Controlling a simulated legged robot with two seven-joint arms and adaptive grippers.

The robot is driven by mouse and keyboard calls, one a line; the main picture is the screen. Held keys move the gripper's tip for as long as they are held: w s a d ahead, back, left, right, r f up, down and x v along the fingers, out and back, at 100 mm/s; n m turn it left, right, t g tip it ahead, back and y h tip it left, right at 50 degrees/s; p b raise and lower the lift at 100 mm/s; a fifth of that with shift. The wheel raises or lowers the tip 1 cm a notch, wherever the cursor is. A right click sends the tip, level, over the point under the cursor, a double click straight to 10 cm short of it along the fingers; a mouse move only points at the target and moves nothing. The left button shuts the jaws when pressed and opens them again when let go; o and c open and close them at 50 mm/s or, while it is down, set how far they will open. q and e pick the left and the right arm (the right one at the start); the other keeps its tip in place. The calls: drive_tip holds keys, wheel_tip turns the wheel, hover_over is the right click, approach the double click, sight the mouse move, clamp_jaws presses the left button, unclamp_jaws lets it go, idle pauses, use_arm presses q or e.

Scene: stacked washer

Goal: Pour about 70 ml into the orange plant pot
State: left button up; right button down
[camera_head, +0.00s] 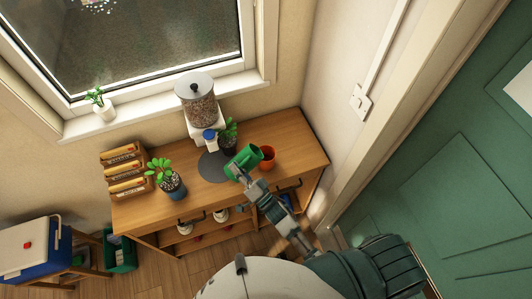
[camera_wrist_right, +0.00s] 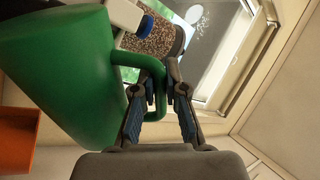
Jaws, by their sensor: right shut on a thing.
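A green jug (camera_head: 241,162) is held above the wooden cabinet top, just left of the orange plant pot (camera_head: 267,158). The jug looks tilted, its upper end toward the pot. My right gripper (camera_head: 238,174) is shut on its handle; the wrist view shows the fingers (camera_wrist_right: 160,105) around the green handle (camera_wrist_right: 158,85) beside the jug body (camera_wrist_right: 65,75). The orange pot shows at the left edge of the wrist view (camera_wrist_right: 17,140). Its inside and any stream of water cannot be made out. My left gripper is not in view.
A dark-potted plant (camera_head: 229,134) and a grain dispenser (camera_head: 199,104) stand behind the jug. A round dark mat (camera_head: 212,168) lies left of it. Another potted plant (camera_head: 172,186) and a wooden rack (camera_head: 124,171) are further left. The wall stands close on the right.

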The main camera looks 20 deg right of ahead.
drive_tip(key=a+f+n+g, duration=0.1)
drive_tip(key=f+n, duration=0.2)
drive_tip(key=a+f+n+g+p, duration=0.1)
drive_tip(key=a+f+n+g, duration=0.1)
drive_tip(key=f+n, duration=0.1)
drive_tip(key=a+f+n+g+p, duration=0.1)
drive_tip(key=f+n, duration=0.2)
drive_tip(key=n, duration=0.1)
drive_tip(key=shift+a+f+n+g, duration=0.1)
drive_tip(key=shift+a+n+g, duration=0.2)
drive_tip(key=shift+a, duration=0.05)
drive_tip(key=shift+a+f+n, duration=0.15)
drive_tip(key=shift+f+n, duration=0.35)
drive_tip(key=shift+f, duration=0.1)
